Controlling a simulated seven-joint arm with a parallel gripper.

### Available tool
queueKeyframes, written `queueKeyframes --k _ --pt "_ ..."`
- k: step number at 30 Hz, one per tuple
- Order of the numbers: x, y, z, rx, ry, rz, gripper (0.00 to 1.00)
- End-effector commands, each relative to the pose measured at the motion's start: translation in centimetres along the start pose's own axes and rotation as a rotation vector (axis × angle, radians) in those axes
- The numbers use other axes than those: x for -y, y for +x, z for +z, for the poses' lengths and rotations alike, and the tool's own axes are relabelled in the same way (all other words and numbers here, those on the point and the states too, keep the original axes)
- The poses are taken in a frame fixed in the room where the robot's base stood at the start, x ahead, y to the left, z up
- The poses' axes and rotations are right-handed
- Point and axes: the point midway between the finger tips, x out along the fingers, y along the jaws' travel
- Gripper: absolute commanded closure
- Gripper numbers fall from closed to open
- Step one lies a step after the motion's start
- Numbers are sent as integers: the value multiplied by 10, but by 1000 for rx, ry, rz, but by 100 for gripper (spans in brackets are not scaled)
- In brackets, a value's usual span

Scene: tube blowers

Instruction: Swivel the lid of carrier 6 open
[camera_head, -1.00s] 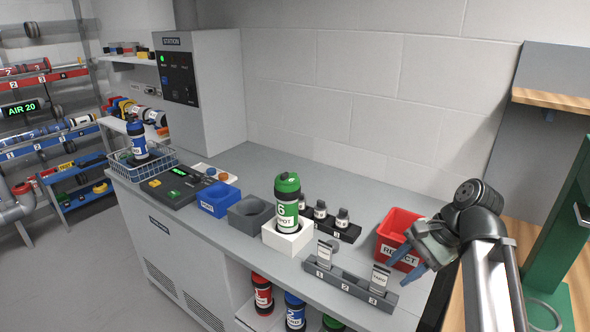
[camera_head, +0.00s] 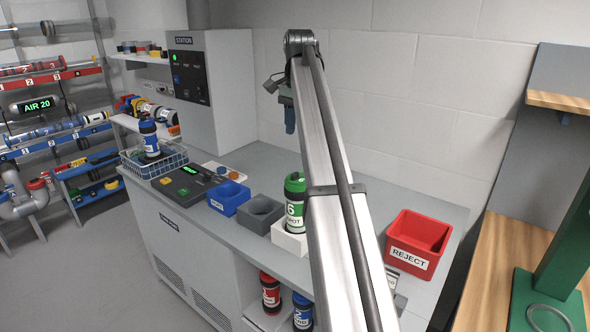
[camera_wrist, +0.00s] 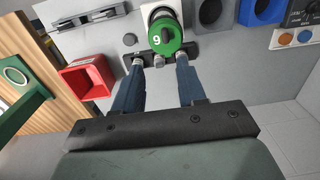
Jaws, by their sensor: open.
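My gripper (camera_head: 290,118) is above and behind the carrier in the head view, partly hidden by my own arm. In the wrist view my gripper (camera_wrist: 160,66) is open, its two blue fingers apart and empty. The round green lid (camera_wrist: 166,34) shows just beyond the fingertips, with a dark raised part across it; the lid looks closed.
A red reject bin (camera_head: 417,240) stands right of the carrier. A grey socket block (camera_head: 261,214) and a blue bin (camera_head: 229,197) stand to its left. In the wrist view a dark rack (camera_wrist: 197,50) lies by the fingertips. The left counter holds a control panel (camera_head: 186,184).

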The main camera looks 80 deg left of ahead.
Motion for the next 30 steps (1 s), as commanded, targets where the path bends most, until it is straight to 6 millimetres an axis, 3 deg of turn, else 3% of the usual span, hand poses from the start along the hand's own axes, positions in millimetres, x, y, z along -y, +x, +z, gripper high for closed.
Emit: queueKeyframes --k 3,8,24,30 --pt "11 -6 -2 -12 -7 8 60" --pt "10 8 -1 -12 -7 10 60" --pt "9 98 -1 -10 -6 9 60" --pt "9 121 -2 -11 -6 8 60"
